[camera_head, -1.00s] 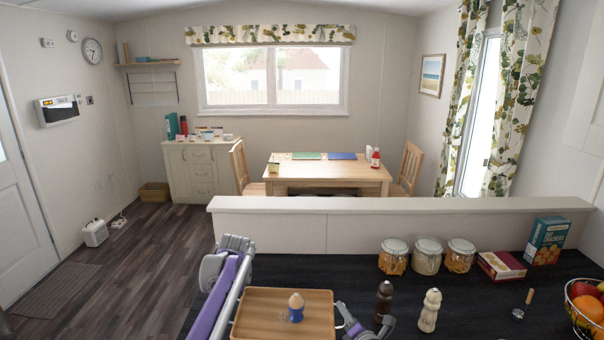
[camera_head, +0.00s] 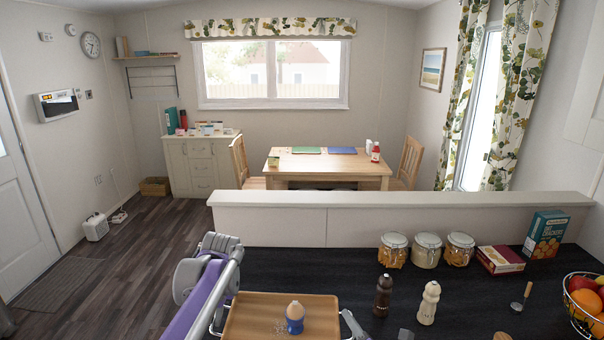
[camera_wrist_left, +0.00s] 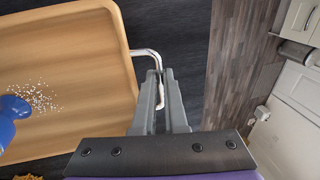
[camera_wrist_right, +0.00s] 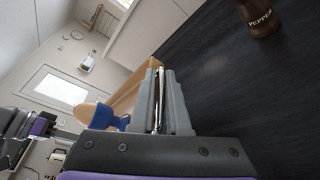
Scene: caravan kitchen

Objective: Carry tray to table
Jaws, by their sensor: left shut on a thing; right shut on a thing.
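The wooden tray (camera_head: 258,318) is at the bottom of the head view, near the dark counter's left end. A brown egg stands in a blue egg cup (camera_head: 295,324) on it, with white grains beside the cup. My left gripper (camera_wrist_left: 161,92) is shut on the tray's metal handle at one end, clear in the left wrist view. My right gripper (camera_wrist_right: 158,88) is shut on the opposite handle. The tray looks roughly level; whether it touches the counter I cannot tell. The dining table (camera_head: 325,168) stands beyond the low partition, with a green and a blue mat on it.
The low partition (camera_head: 400,201) separates the counter from the dining area. Pepper mill (camera_head: 383,297), salt mill (camera_head: 428,303), jars (camera_head: 427,254), boxes and a fruit bowl (camera_head: 580,318) stand to the right. Chairs flank the table. The floor (camera_head: 140,250) at left is open.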

